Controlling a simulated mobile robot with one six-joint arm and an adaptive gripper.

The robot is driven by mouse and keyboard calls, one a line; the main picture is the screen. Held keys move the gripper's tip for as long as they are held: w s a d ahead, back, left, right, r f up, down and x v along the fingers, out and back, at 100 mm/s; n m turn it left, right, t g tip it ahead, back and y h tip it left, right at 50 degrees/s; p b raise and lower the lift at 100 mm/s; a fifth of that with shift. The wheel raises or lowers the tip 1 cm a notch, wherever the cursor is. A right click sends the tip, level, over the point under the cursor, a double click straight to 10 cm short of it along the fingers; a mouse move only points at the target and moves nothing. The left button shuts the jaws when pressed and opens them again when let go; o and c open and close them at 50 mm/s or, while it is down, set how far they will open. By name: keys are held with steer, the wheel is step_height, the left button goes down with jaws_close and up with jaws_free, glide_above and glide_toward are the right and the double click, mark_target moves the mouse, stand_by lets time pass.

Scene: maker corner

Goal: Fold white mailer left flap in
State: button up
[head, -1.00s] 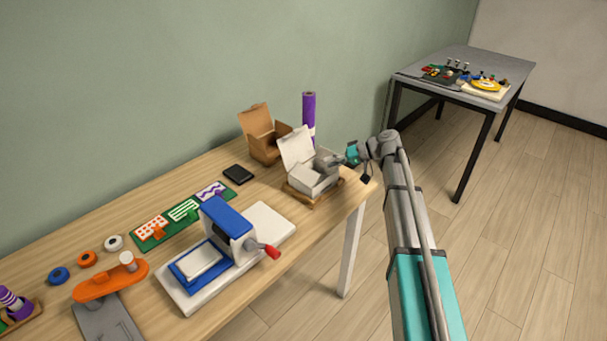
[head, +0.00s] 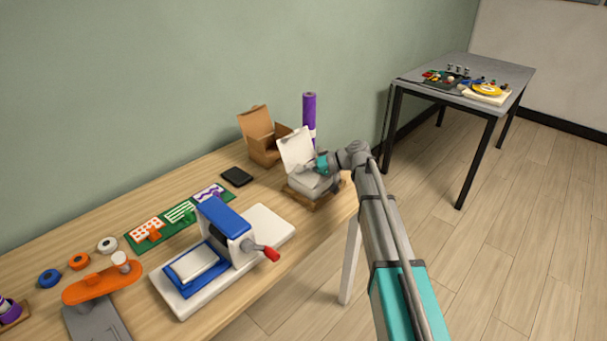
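The white mailer (head: 297,150) stands on a small wooden base (head: 303,200) near the table's right end, its lid raised at the back. My gripper (head: 309,167) is over the mailer's box part, in front of the raised lid. The gripper and wrist hide much of the box's right side and opening. The left flap is too small to make out clearly. The fingertips are too small to tell whether they are open or shut, or touching the box.
A brown open box (head: 264,150) and a purple roll (head: 309,115) stand behind the mailer. A blue press with a red handle (head: 225,240) stands to the left in front. A black square (head: 237,176) lies left of the mailer. A grey table (head: 470,80) stands far right.

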steer(key=shift+c, duration=0.3)
jaws_close()
steer(key=shift+f, duration=0.1)
steer(key=shift+w+f+m+y+b, duration=0.15)
steer(key=shift+m+y+b, duration=0.15)
steer(key=shift+b, duration=0.4)
steer(key=shift+d+g, duration=0.1)
steer(key=shift+g, duration=0.2)
steer(key=shift+o, duration=0.3)
jaws_free()
